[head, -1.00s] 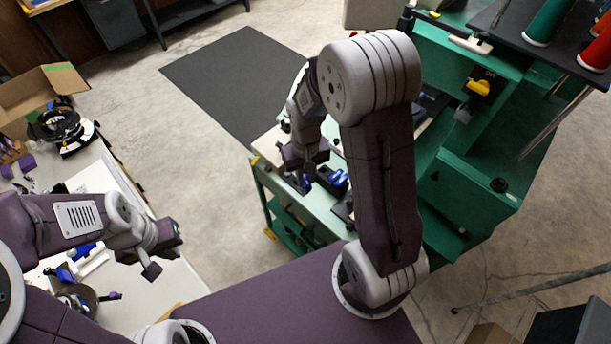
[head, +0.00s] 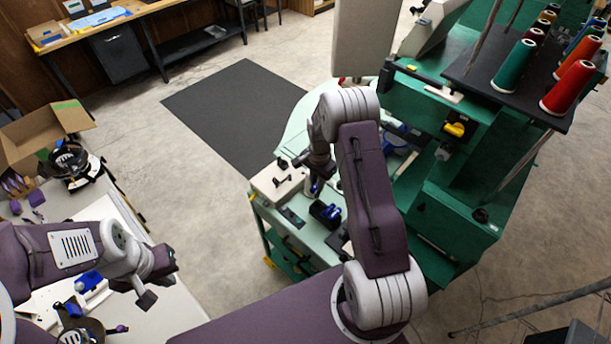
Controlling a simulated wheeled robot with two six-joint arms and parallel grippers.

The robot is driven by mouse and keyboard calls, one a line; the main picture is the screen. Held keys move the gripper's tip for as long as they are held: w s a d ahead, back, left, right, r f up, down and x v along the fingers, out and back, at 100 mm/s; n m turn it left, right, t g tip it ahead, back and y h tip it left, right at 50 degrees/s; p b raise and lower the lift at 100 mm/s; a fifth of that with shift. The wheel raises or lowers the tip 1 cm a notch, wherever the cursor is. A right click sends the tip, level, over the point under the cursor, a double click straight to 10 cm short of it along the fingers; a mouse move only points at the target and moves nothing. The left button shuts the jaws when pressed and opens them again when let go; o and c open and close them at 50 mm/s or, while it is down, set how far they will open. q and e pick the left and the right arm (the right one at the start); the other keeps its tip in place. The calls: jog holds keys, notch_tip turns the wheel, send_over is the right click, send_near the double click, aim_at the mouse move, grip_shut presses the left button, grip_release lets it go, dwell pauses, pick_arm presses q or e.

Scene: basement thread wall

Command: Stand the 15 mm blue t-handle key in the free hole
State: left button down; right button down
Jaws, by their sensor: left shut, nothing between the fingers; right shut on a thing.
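My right gripper (head: 317,185) is over the pale green worktop on the green machine, pointing down. It is shut on a small blue thing, which looks like the blue t-handle key; the fingers and arm hide most of it. A cream block (head: 268,187) with dark handles on top is just left of this gripper. I cannot make out the free hole. My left gripper (head: 152,290) is shut and empty above the white table at the left.
A dark holder with blue parts (head: 327,212) stands on the worktop close below the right gripper. The green machine (head: 440,215) rises to the right, with thread cones (head: 513,66) on a dark shelf. A cardboard box (head: 45,130) and blue-handled items (head: 88,282) are on the left table.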

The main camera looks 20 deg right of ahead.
aim_at(317, 197)
jog(key=shift+s+d, duration=0.1)
jog(key=shift+s, duration=0.05)
jog(key=shift+f+b, duration=2.65)
jog(key=shift+f, duration=0.8)
jog(key=shift+f, duration=0.15)
jog(key=shift+f+b, duration=0.6)
jog(key=shift+f, duration=0.1)
jog(key=c, duration=1.3)
grip_release()
jog(key=shift+o, duration=0.2)
notch_tip(317, 197, up, 9)
jog(key=shift+r+b, duration=0.1)
jog(key=shift+b, duration=0.75)
